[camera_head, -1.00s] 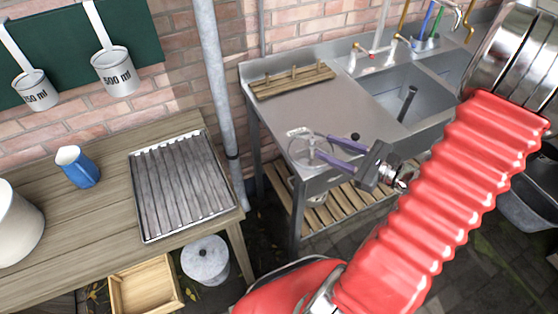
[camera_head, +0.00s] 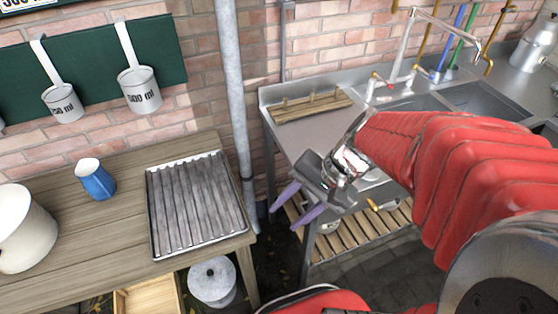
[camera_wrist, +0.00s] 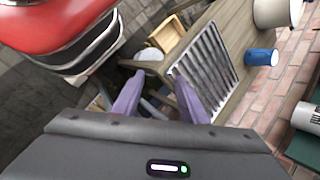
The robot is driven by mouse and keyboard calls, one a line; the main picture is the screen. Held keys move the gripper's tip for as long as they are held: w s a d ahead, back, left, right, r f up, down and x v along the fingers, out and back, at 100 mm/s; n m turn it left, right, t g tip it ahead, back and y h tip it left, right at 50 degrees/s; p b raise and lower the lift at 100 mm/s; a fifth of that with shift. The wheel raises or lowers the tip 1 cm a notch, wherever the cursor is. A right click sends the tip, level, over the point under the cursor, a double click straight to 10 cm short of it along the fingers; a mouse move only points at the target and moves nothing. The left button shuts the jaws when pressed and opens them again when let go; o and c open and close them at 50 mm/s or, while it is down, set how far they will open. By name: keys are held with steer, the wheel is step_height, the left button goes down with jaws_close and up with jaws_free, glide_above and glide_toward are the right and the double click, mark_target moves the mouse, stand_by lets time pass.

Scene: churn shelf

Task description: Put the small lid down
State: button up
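My gripper (camera_head: 285,216) is open, with its two purple fingers apart. It hangs in front of the steel sink unit's left end and points down and left. In the wrist view the fingers (camera_wrist: 157,78) also stand apart, with no lid held between them. I cannot make out a small lid clearly now. The part of the sink's flat top (camera_head: 300,132) behind my gripper and arm is hidden. A round pot with a grey lid (camera_head: 212,279) stands on the floor beside the wooden table; its pale top shows in the wrist view (camera_wrist: 149,54).
A ridged metal tray (camera_head: 198,205), a blue cup (camera_head: 95,181) and a white vessel (camera_head: 28,225) stand on the wooden table (camera_head: 125,215). A wooden rack (camera_head: 310,104) lies at the back of the sink top. A grey pipe (camera_head: 235,90) runs between table and sink.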

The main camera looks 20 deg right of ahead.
step_height(320, 180, up, 10)
steer(key=s+n+t+h, duration=0.1)
steer(key=n+t+h, duration=0.2)
steer(key=n+h, duration=0.3)
steer(key=n, duration=0.3)
steer(key=shift+a+f+t, duration=0.15)
steer(key=shift+f+t, duration=0.05)
steer(key=shift+t, duration=0.2)
